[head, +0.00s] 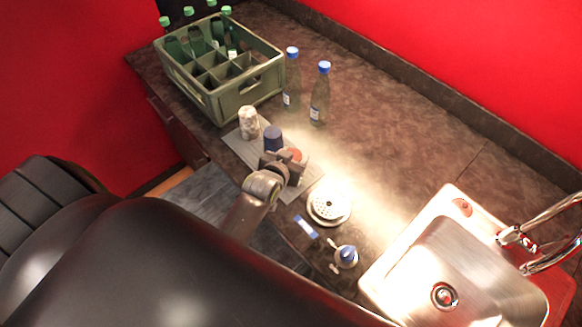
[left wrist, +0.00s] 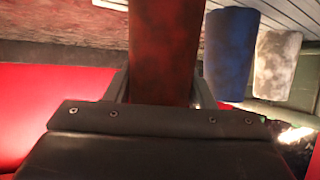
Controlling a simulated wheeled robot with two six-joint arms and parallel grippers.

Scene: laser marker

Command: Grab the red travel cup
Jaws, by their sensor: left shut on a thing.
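The red travel cup (head: 295,153) stands on a grey slatted mat at the counter's front edge, mostly hidden by my left gripper (head: 286,168) in the head view. In the left wrist view the dark red cup (left wrist: 166,50) fills the space between the fingers, one on each side. My left gripper is shut on it. I cannot tell whether its base touches the mat. My right gripper is not in view.
A dark blue cup (head: 273,138) stands close beside the red one, with a mottled white cup (head: 249,123) beyond. A green bottle crate (head: 233,101) and two blue-capped bottles (head: 320,95) stand behind. A round drain-like plate (head: 329,203) and a sink (head: 478,262) lie right.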

